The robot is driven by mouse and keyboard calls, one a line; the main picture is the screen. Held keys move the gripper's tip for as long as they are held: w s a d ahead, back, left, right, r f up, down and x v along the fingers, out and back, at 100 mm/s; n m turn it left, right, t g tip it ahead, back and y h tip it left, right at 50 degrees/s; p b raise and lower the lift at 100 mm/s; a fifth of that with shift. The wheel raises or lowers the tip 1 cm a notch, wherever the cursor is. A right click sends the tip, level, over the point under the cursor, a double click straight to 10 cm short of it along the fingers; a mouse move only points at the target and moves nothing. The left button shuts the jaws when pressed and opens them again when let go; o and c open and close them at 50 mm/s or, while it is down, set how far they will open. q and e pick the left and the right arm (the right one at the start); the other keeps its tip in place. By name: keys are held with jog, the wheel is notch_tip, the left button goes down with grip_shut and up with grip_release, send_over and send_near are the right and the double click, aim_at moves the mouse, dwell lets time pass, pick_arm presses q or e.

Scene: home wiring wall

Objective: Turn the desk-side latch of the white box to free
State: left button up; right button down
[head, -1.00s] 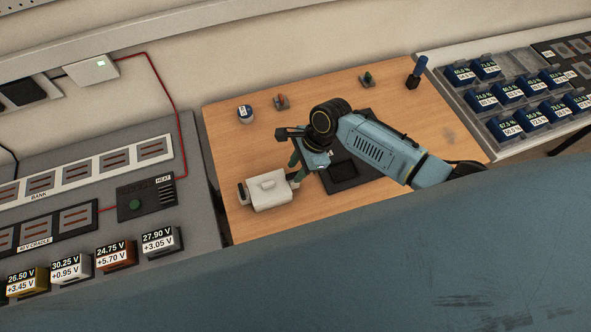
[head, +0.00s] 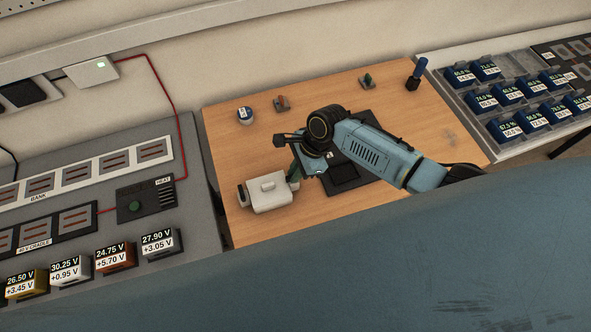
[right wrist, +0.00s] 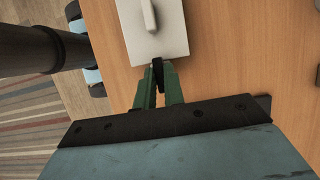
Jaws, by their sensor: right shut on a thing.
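The white box (head: 270,197) with a raised handle on its lid sits on the wooden desk, left of my right arm in the head view. It also shows at the top of the right wrist view (right wrist: 150,38). A dark latch (head: 241,194) is on its left side in the head view. My right gripper (head: 293,176) is at the box's right side. In the right wrist view its green fingers (right wrist: 158,78) are shut on a small dark latch (right wrist: 158,70) at the box's edge. The fingers mostly hide this latch, so its angle is unclear. My left gripper is not in view.
A black tray (head: 372,178) lies under my right arm. A small round jar (head: 245,115), an orange-brown piece (head: 282,103), a green-topped piece (head: 368,81) and a blue-handled tool (head: 417,72) stand at the desk's back. The grey bench (head: 205,215) adjoins at left.

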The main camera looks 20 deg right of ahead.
jog(key=shift+a+r+n+g+p, duration=0.15)
jog(key=shift+n+g+p, duration=0.25)
jog(key=shift+n+p, duration=0.8)
jog(key=shift+p, duration=0.2)
jog(key=shift+w+n+g, duration=0.15)
jog(key=shift+n+g, duration=0.35)
jog(key=shift+n, duration=0.4)
jog(key=n, duration=0.2)
jog(key=shift+n+g+h, duration=0.4)
jog(key=n, duration=0.2)
jog(key=n+g+h, duration=0.1)
jog(key=n, duration=0.1)
jog(key=shift+w+a+n+b, duration=0.1)
jog(key=shift+w+n+b, duration=0.05)
jog(key=shift+n+b, duration=0.2)
jog(key=n+h, duration=0.1)
jog(key=n, duration=0.1)
jog(key=n+h+b, duration=0.1)
jog(key=n, duration=0.2)
jog(key=shift+a+f+n+g+h, duration=0.1)
jog(key=shift+f+n+g+h, duration=0.1)
jog(key=shift+n+g+h, duration=0.15)
